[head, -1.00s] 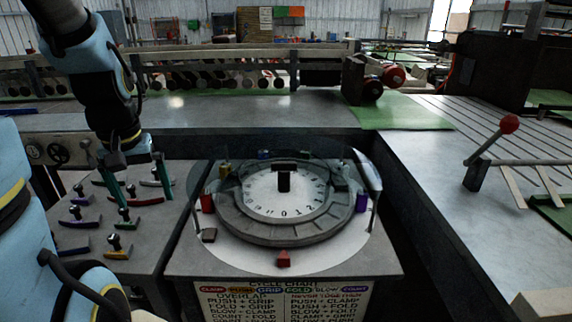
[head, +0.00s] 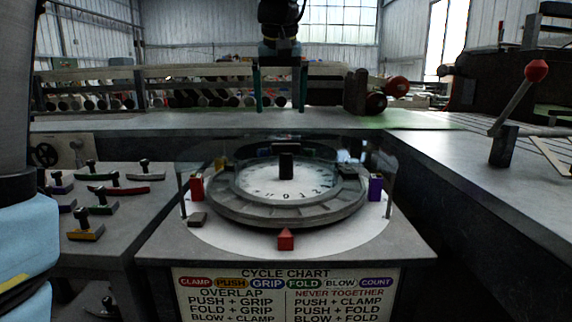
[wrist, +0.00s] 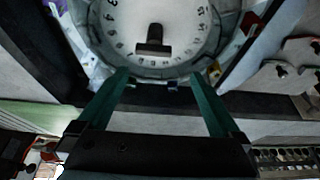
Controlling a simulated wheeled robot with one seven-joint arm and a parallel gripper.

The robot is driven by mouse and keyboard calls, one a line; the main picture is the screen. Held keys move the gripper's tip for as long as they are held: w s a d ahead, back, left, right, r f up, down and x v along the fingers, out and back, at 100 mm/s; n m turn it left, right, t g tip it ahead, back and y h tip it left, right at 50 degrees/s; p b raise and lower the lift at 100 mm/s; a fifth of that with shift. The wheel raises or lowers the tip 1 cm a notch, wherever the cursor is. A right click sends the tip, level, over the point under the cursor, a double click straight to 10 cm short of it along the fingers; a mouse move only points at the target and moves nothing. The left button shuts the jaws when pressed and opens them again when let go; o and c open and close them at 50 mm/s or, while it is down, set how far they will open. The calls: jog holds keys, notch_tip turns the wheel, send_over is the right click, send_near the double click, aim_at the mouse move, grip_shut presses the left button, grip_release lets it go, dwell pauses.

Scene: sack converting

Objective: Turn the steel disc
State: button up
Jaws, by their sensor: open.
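The steel disc (head: 262,210) lies flat on the pedestal in the middle of the head view. It has a pale numbered dial face (head: 260,187) with a dark upright handle (head: 286,166) at its centre. In the wrist view the disc (wrist: 226,22) is at the top, with the handle (wrist: 154,42) standing on the dial. My gripper (head: 281,110) is open and empty, fingers pointing down, above and seemingly behind the disc in the head view. In the wrist view its green fingers (wrist: 157,76) reach toward the disc's edge, either side of the handle; I cannot tell their exact height.
Coloured blocks ring the disc: red (head: 196,188), purple (head: 375,188) and a red pointer (head: 286,239) in front. A clear guard surrounds it. Several small T-handled pieces lie on the left bench (head: 140,208). A red-knobbed lever (head: 514,100) stands right. A cycle chart (head: 285,295) faces forward.

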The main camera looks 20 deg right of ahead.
aim_at(286, 144)
jog(key=x, duration=0.6)
jog(key=d+x, duration=0.1)
jog(key=x, duration=0.3)
jog(key=shift+s+d, duration=0.1)
jog(key=shift+s, duration=0.05)
grip_shut()
dwell(0.7)
